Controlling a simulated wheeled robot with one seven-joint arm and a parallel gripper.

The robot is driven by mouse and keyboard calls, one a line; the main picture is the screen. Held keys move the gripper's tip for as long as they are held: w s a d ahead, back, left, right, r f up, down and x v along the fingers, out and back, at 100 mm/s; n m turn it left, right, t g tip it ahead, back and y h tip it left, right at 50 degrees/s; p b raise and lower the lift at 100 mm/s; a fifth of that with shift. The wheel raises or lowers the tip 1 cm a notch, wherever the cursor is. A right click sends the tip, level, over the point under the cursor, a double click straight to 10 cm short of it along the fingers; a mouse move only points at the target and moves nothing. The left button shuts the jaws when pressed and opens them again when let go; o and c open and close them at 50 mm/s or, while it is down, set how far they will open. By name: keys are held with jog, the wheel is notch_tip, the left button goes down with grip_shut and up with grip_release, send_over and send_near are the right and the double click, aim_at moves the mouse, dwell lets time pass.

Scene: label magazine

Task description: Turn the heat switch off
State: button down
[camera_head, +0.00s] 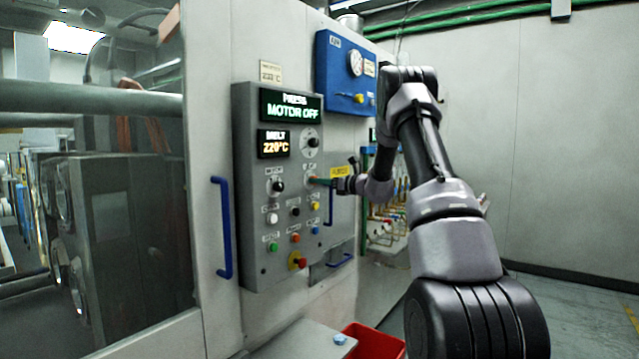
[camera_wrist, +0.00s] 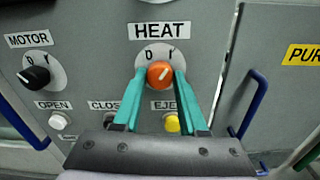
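The heat switch (camera_wrist: 160,74) is a round orange knob on a white dial under the label HEAT, with the marks 0 and I above it. I cannot make out clearly which mark it points to. My gripper (camera_wrist: 160,82) has its two teal fingers on either side of the knob, with the tips at its left and right edges. I cannot tell whether they press on it or stand just clear. In the head view my gripper (camera_head: 317,181) reaches the right side of the control panel (camera_head: 256,232), and its fingertips largely hide the knob.
The black motor knob (camera_wrist: 36,77) is left of the heat switch. Below are a white open button (camera_wrist: 59,120) and a yellow eject button (camera_wrist: 172,123). Blue handles flank the panel, one at left (camera_head: 222,228) and one at right (camera_wrist: 255,103). A red bin (camera_head: 372,342) stands below.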

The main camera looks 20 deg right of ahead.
jog(key=shift+n, duration=0.4)
jog(key=n, duration=1.3)
jog(key=shift+h, duration=0.3)
jog(key=shift+f, duration=0.1)
dwell(0.3)
jog(key=shift+c, duration=2.2)
grip_release()
jog(key=v, duration=1.1)
jog(key=shift+w, duration=0.1)
